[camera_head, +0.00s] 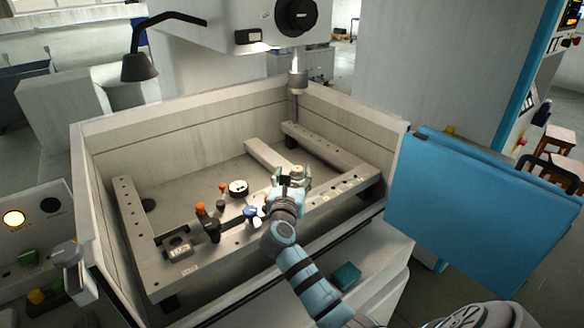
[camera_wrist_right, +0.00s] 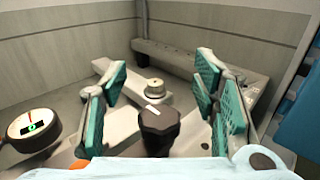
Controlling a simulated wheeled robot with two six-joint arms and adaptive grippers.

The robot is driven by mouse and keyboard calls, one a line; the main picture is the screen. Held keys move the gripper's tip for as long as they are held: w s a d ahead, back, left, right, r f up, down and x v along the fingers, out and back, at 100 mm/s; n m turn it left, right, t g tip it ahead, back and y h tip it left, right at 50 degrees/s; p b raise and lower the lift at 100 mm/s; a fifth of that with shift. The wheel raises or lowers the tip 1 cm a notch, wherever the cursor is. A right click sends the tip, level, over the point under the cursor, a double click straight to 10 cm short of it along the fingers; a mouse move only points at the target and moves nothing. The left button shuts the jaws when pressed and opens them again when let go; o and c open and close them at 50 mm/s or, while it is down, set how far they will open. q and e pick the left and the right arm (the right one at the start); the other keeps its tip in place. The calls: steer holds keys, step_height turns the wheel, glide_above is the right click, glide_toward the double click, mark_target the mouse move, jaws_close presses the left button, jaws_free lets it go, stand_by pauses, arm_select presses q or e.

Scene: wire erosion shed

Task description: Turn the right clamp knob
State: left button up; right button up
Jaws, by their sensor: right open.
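The right clamp knob (camera_wrist_right: 160,125) is a dark, faceted knob with a white mark on top. In the right wrist view it stands between the teal finger pads of my right gripper (camera_wrist_right: 163,95), with a gap on each side. My right gripper (camera_head: 292,178) is open, over the front rail of the work frame in the head view. There the gripper and wrist hide the dark knob. A round pale metal piece (camera_wrist_right: 155,88) lies beyond the knob; it also shows by the fingertips in the head view (camera_head: 297,171). I do not see my left gripper.
A dial gauge (camera_head: 238,188) stands left of my right gripper, with a dark orange-topped clamp (camera_head: 208,222) further left. Tank walls (camera_head: 190,128) surround the frame. A spindle head (camera_head: 297,80) hangs behind. A blue panel (camera_head: 475,210) stands at right.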

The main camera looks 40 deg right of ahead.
step_height(320, 180, up, 6)
steer(key=shift+o, duration=0.4)
steer(key=shift+r, duration=0.1)
